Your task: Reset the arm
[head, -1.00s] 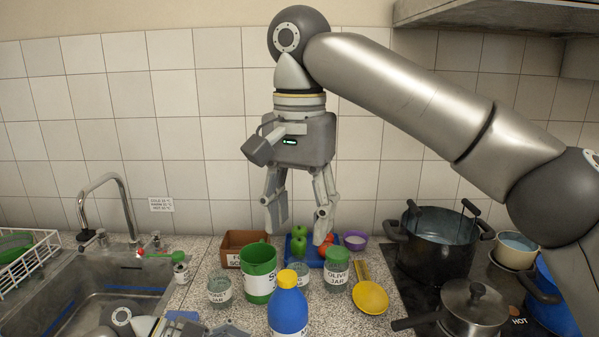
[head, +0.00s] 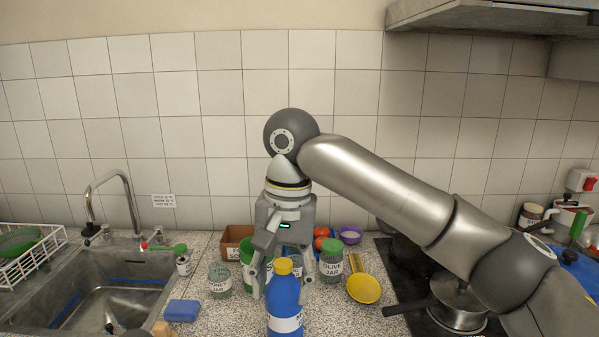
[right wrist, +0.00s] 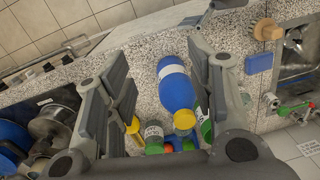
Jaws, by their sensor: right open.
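My right gripper (head: 283,278) is low over the counter, pointing down, behind the blue bottle (head: 285,305) with its yellow cap. Its fingers are spread and nothing is held between them. In the right wrist view the open right gripper (right wrist: 160,75) has the blue bottle (right wrist: 176,88) showing between its fingers, nearer the right one; whether they touch is unclear. The right arm reaches in from the right. My left gripper does not show clearly in the head view; a grey part at the top edge of the right wrist view may be it.
A pan (head: 455,308) stands right.

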